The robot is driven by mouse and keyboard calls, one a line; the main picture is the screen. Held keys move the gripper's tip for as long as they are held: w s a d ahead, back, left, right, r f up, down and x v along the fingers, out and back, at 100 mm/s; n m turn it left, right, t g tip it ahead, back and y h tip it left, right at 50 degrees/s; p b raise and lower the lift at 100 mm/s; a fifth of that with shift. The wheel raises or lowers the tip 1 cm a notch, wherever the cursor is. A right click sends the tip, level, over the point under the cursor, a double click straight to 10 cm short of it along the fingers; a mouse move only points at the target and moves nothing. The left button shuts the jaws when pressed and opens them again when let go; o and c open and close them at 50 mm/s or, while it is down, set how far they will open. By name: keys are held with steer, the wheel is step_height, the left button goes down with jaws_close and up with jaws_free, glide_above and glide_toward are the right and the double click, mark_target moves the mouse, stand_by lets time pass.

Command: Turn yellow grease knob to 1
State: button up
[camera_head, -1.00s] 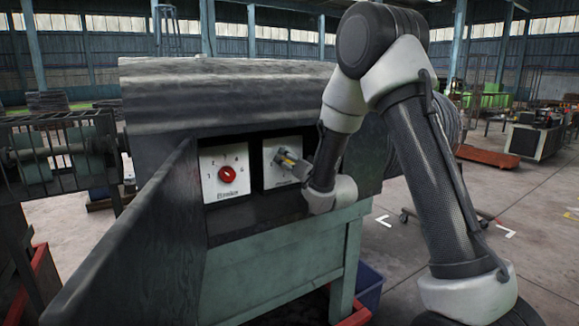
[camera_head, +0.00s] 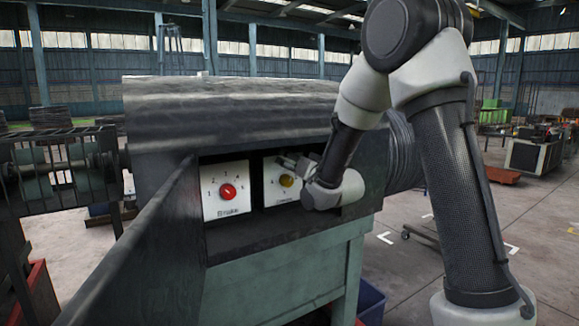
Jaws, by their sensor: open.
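The yellow knob (camera_head: 286,181) sits on a white dial panel (camera_head: 271,194) in the recess of the dark machine, right of the red knob. Its pointer direction and most of its dial marks are too small or hidden to read. My gripper (camera_head: 284,163) is open, just above and to the right of the yellow knob, and appears apart from it. My wrist covers the right part of this panel.
A red knob (camera_head: 228,191) on its own white numbered panel (camera_head: 213,208) is to the left. A dark upright plate (camera_head: 140,245) stands left of the recess. The drum cover (camera_head: 230,105) overhangs above. A blue bin (camera_head: 371,302) is below right.

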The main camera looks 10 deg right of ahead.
mark_target(289, 181)
steer(key=s+d+f+n, duration=0.1)
steer(key=s+f+n, duration=0.5)
steer(key=f, duration=0.1)
steer(key=shift+g+h, duration=0.3)
steer(key=shift+h, duration=0.1)
steer(key=x, duration=0.7)
steer(key=shift+w+f, duration=0.2)
steer(key=shift+w, duration=0.15)
steer(key=c, duration=1)
steer(key=shift+c, duration=0.2)
steer(key=shift+m, duration=0.4)
steer(key=m, duration=0.5)
steer(key=shift+d, duration=0.1)
steer(key=m, duration=0.6)
steer(key=shift+g+y, duration=0.3)
steer(key=shift+m, duration=0.3)
